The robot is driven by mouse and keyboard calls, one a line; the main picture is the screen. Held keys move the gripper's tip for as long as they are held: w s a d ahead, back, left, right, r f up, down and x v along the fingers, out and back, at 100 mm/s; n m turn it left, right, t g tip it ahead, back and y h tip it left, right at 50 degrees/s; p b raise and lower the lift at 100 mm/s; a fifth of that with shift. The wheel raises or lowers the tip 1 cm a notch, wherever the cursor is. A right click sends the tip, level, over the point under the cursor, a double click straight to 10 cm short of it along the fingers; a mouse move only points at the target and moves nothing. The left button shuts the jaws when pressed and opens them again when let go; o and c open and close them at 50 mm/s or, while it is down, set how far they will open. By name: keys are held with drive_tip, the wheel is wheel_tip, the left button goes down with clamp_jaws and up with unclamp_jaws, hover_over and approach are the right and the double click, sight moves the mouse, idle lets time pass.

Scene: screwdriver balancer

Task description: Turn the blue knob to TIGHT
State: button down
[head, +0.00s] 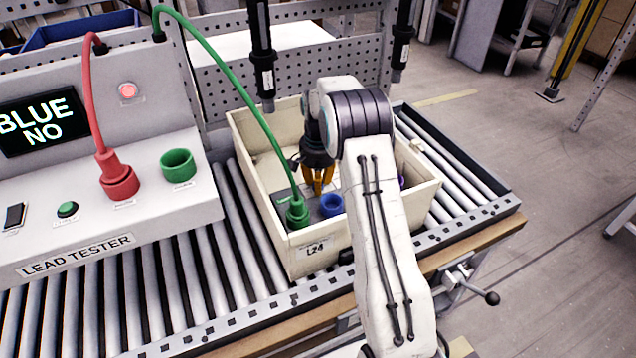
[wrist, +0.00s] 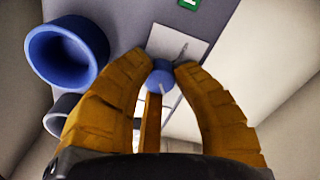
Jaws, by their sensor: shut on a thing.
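The blue knob (wrist: 160,80) is small and round and sits in front of a white plate (wrist: 190,45) with a dark line on it in the wrist view. My gripper (wrist: 161,66) has its orange fingers on both sides of the knob, shut on it. In the head view my gripper (head: 318,186) reaches down into the cream crate (head: 315,255), and it hides the knob there. I cannot read any TIGHT mark or tell which way the knob points.
A blue socket (head: 331,205) is close beside my gripper; it also shows in the wrist view (wrist: 68,53). A green plug (head: 297,212) with a green cable stands in the crate. The lead tester (head: 75,255) at left shows "BLUE NO" and holds a red plug (head: 118,178).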

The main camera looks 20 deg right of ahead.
drive_tip(key=shift+s+f, duration=0.1)
drive_tip(key=shift+f, duration=0.05)
drive_tip(key=c, duration=0.9)
unclamp_jaws()
drive_tip(key=shift+c, duration=0.2)
drive_tip(key=shift+r, duration=0.2)
wheel_tip(320, 180, up, 12)
drive_tip(key=shift+o, duration=0.3)
drive_tip(key=shift+f, duration=0.1)
